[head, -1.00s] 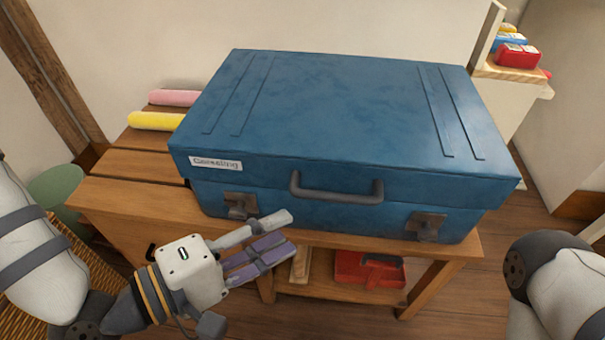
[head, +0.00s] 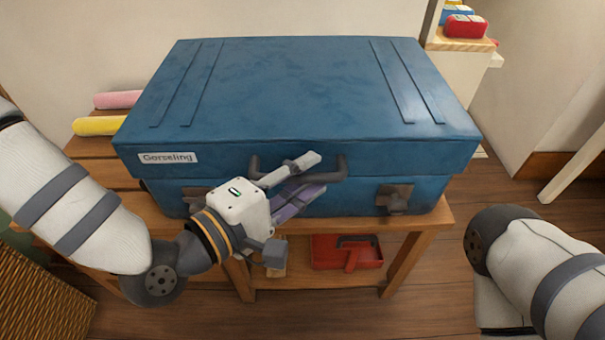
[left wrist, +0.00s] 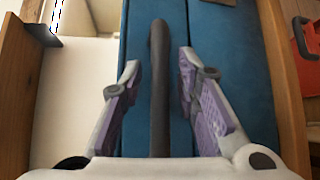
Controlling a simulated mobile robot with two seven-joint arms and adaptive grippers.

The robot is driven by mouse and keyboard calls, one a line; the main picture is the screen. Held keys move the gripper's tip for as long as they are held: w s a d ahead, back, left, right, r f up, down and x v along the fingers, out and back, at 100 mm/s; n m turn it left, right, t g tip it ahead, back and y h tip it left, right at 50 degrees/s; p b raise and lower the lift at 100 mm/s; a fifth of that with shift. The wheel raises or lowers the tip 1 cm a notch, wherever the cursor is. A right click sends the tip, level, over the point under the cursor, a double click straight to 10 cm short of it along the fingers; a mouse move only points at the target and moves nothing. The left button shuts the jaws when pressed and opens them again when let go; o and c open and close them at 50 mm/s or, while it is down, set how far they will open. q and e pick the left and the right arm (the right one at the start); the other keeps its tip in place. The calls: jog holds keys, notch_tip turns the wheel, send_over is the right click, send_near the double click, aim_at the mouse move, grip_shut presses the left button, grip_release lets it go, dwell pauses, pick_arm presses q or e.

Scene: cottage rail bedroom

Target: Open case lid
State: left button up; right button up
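The blue case (head: 300,95) lies with its lid shut on a wooden bench. A pale label sits at the front left of the lid. The dark handle (head: 341,166) is on the case front; it also shows in the left wrist view (left wrist: 159,85). The right latch (head: 394,198) shows, and the left one is partly hidden behind my gripper. My left gripper (head: 316,175) is at the handle, its fingers open. In the left wrist view the handle runs between the two fingers (left wrist: 161,72), with a gap on each side. My right gripper is out of view; only part of that arm shows.
The wooden bench (head: 438,215) has a lower shelf holding a red item (head: 330,253). Yellow (head: 98,126) and pink rolls lie behind the case at left. A wicker surface (head: 45,290) is at lower left. Open floor shows at right.

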pick_arm(q)
grip_shut()
